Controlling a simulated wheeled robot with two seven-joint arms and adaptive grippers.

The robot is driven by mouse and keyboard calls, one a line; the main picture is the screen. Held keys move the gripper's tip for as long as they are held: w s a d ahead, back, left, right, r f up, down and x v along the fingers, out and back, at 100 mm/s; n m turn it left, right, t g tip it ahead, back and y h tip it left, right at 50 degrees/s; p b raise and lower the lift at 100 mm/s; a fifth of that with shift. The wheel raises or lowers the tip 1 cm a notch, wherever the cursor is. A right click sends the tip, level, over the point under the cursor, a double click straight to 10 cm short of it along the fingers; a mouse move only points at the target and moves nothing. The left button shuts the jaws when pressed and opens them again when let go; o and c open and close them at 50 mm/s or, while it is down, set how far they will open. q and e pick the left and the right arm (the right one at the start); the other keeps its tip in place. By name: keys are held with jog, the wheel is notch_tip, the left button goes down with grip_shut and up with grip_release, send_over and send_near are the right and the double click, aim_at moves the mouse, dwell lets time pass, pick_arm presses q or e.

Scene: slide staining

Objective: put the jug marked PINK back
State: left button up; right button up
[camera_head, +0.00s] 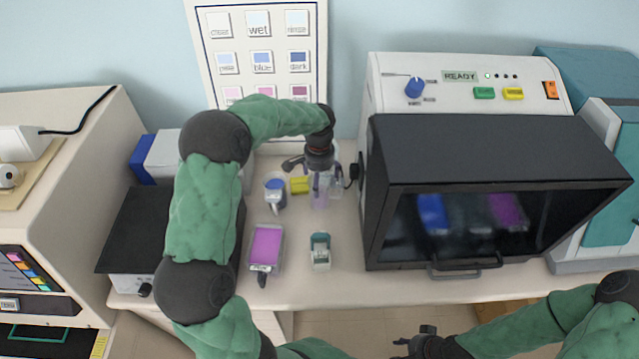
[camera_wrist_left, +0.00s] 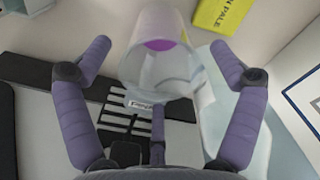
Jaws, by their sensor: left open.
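A clear jug with a little pink liquid (camera_head: 320,201) stands on the bench under my left gripper (camera_head: 322,183). In the left wrist view the clear jug (camera_wrist_left: 160,70) lies between the spread fingers, with pink in its base; its marking cannot be read. The fingers are open, with gaps beside the jug on both sides. My right gripper (camera_head: 424,345) is at the bottom edge, dark and partly cut off, its jaws unclear.
A blue-filled jug (camera_head: 275,191) and yellow block (camera_head: 299,185) stand left of the pink jug. A pink-filled tray (camera_head: 265,246) and small teal-topped holder (camera_head: 320,251) are in front. The black-fronted machine (camera_head: 500,160) is close on the right.

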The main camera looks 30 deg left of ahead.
pick_arm(q)
notch_tip(320, 180, up, 10)
jog(key=p, duration=0.1)
jog(key=shift+f, duration=0.25)
